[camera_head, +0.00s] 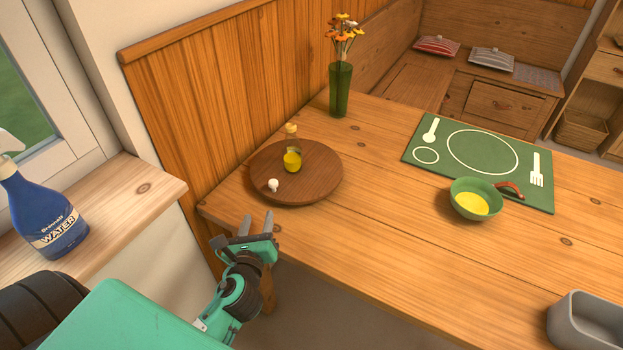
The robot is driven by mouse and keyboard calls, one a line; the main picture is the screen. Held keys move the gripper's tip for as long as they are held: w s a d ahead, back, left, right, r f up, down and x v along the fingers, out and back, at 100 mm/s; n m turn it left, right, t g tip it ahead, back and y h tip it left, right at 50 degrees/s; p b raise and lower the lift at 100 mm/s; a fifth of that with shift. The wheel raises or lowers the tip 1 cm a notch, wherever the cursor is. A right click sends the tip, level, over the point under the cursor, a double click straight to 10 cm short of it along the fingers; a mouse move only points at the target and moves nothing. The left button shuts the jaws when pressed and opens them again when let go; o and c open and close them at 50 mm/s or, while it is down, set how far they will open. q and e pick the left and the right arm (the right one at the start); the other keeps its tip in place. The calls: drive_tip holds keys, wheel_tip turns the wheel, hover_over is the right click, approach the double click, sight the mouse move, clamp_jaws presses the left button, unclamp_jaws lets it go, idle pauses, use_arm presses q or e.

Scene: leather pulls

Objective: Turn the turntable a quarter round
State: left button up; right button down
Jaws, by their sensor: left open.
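The turntable (320,172) is a round dark wooden disc near the left end of the wooden table. A small bottle with yellow contents (292,158) stands near its middle. A small white object (273,185), like a mushroom, sits near its front-left rim. My left gripper (257,222) is at the table's near-left edge, in front of the turntable and apart from it. Its two fingers point up toward the turntable, spread with nothing between them. My right gripper is not in view.
A green vase of flowers (340,88) stands behind the turntable. A green placemat (419,139) and a green bowl with yellow contents (476,212) are at the right. A grey bin (566,318) is at front right. A blue spray bottle (42,218) stands on the sill. The table's front middle is clear.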

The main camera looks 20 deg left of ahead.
sight(272, 185)
use_arm(q)
drive_tip(key=m, duration=0.2)
drive_tip(key=w+m+t, duration=0.1)
drive_tip(key=shift+d+r+m+h, duration=0.3)
drive_tip(key=shift+r, duration=0.05)
drive_tip(key=shift+w+r+m, duration=0.1)
drive_tip(key=shift+w+m, duration=0.1)
drive_tip(key=shift+m, duration=0.1)
drive_tip(key=shift+w, duration=0.25)
drive_tip(key=p+x, duration=0.1)
drive_tip(key=x, duration=1.2)
drive_tip(key=shift+w+r, duration=0.1)
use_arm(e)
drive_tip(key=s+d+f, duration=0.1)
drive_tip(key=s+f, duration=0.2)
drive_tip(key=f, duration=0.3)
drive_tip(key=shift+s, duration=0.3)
use_arm(q)
drive_tip(key=shift+c, duration=0.4)
clamp_jaws()
